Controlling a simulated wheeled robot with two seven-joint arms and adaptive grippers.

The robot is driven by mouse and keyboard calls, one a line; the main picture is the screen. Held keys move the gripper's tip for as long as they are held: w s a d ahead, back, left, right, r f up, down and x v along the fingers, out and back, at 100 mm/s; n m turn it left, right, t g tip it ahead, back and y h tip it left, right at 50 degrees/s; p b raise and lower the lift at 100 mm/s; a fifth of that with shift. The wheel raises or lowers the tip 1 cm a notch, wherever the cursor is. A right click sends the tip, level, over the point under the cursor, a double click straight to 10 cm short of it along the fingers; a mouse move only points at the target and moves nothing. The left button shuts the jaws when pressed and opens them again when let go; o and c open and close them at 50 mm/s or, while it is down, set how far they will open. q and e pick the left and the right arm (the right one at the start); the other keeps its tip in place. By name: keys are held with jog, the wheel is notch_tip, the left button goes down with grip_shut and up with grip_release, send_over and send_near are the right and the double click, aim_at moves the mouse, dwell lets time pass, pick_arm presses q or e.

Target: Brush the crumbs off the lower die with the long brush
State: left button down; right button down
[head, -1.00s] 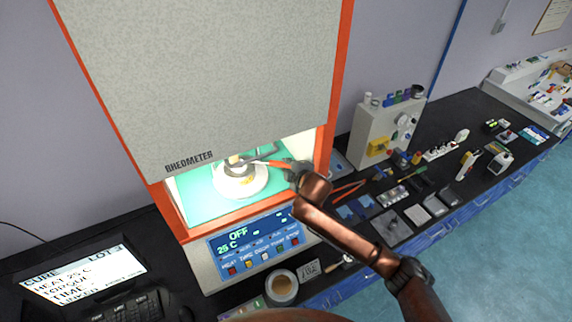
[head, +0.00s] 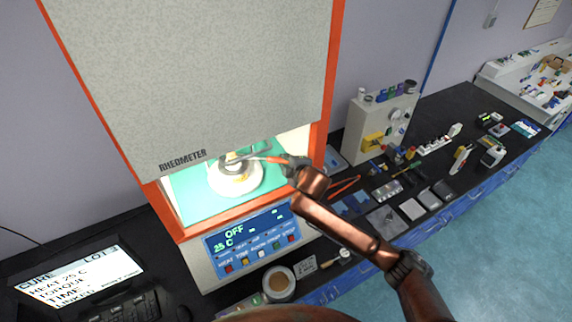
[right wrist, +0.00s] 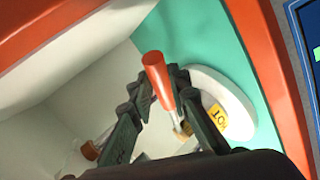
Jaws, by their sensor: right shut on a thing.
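The lower die (head: 222,188) is a round white disc inside the rheometer's lit opening. In the right wrist view the die (right wrist: 232,88) carries a yellow "HOT" label. My right gripper (head: 284,163) reaches into the opening from the right and is shut on the long brush. Its orange handle (right wrist: 157,70) stands between the fingers (right wrist: 160,95) in the right wrist view. In the head view the brush (head: 262,159) lies roughly level, its far end over the back of the die. I cannot tell whether the bristles touch. Crumbs cannot be made out clearly. My left gripper is not in view.
The rheometer's orange frame (head: 322,120) and grey hood (head: 190,80) surround the opening closely. A control panel (head: 252,243) sits below it, with a round tan-filled container (head: 278,284) in front. Tools and trays crowd the bench at right.

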jog(key=shift+w+a, duration=0.3)
jog(key=shift+w, duration=0.35)
jog(key=shift+w+d, duration=0.2)
jog(key=shift+d, duration=0.4)
dwell(1.9)
jog(key=shift+s, duration=0.1)
jog(key=shift+s+d, duration=0.3)
jog(key=shift+s, duration=0.35)
jog(key=shift+s+d, duration=0.3)
jog(key=shift+s, duration=0.3)
dwell(0.6)
jog(key=shift+r, duration=0.1)
